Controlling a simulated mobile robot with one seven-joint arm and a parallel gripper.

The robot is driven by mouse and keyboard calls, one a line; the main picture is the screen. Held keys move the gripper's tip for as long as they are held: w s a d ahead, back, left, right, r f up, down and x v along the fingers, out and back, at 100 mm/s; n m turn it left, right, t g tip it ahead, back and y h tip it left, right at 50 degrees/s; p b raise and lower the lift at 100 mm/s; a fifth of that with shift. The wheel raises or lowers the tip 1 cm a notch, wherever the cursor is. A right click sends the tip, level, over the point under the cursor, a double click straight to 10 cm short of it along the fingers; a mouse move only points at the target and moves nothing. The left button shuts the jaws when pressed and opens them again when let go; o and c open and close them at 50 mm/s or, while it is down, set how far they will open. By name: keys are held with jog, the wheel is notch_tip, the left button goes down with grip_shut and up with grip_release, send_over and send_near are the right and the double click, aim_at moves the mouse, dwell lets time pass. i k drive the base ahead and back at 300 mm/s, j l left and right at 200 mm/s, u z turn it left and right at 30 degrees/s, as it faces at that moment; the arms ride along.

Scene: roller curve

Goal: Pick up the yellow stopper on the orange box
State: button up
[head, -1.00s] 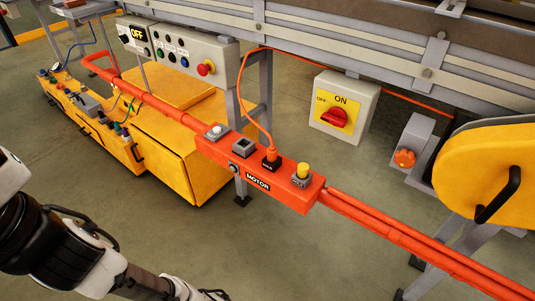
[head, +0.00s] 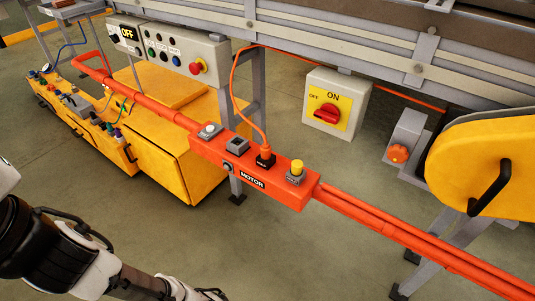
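The yellow stopper (head: 297,167) stands upright in a small grey socket near the right end of the orange box (head: 275,192). The box carries a "MOTOR" label on its front. My arm comes in from the lower left of the head view, below and left of the box. Its far end runs off the bottom edge, so my gripper's fingers are not seen.
A black plug with an orange cable (head: 265,158) sits just left of the stopper. Orange rails run out from both box ends. Open floor lies in front.

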aim_at(296, 165)
jog(key=i+j, duration=0.1)
jog(key=j, duration=0.5)
jog(key=i+j, duration=0.1)
jog(key=j, duration=1.05)
jog(key=j+z, duration=0.1)
jog(key=z, duration=0.3)
jog(key=j+z, duration=0.1)
jog(key=z, duration=0.3)
jog(key=j+z, duration=0.15)
jog(key=z, duration=0.25)
jog(key=i, duration=0.05)
